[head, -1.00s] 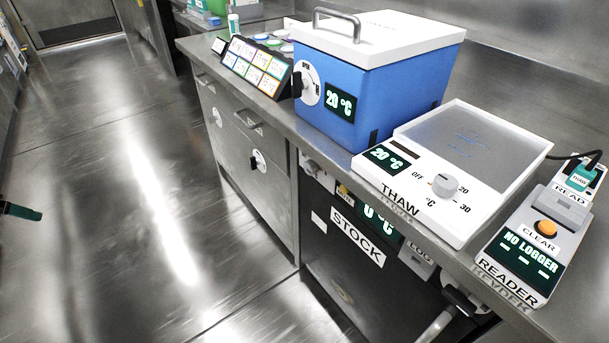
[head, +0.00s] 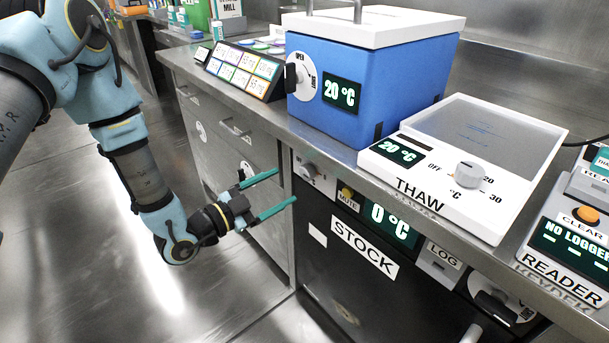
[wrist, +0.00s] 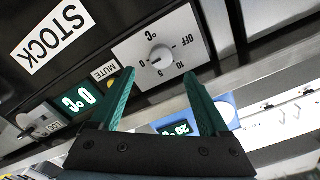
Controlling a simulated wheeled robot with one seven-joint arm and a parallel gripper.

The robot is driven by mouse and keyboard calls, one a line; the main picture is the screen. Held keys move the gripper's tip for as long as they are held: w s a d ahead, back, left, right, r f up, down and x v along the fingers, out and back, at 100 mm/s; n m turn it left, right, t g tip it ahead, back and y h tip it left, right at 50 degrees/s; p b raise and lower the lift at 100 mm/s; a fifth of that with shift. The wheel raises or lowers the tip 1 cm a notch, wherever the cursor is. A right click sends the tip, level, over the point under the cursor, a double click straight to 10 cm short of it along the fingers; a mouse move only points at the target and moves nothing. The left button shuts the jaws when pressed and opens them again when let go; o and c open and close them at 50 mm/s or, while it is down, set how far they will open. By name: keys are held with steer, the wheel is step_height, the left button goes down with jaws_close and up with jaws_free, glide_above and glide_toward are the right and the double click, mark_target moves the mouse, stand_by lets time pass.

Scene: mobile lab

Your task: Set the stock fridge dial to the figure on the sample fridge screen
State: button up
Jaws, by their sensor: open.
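The stock fridge (head: 365,250) is a dark unit under the counter. Its screen (head: 391,226) reads 0 °C, and the same screen shows in the wrist view (wrist: 84,97). Its dial (head: 309,170) is a small grey knob on a light panel at the upper left of the front. In the wrist view the dial (wrist: 160,55) has marks OFF, 0, 5 and 10, and its pointer seems to lie towards 0. My gripper (head: 286,185) is open and empty, its fingers pointing at the dial panel, apart from the knob. No sample fridge screen can be made out.
A yellow MUTE button (head: 347,192) sits beside the dial. Above, the counter edge carries the THAW plate (head: 425,205), a blue box (head: 380,90) and the READER (head: 560,265). A grey drawer cabinet (head: 215,150) stands left. The floor in front is clear.

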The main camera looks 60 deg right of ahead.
mark_target(304, 174)
steer(key=x, duration=0.8)
steer(key=shift+w+p, duration=0.15)
steer(key=shift+p, duration=0.2)
jaws_close()
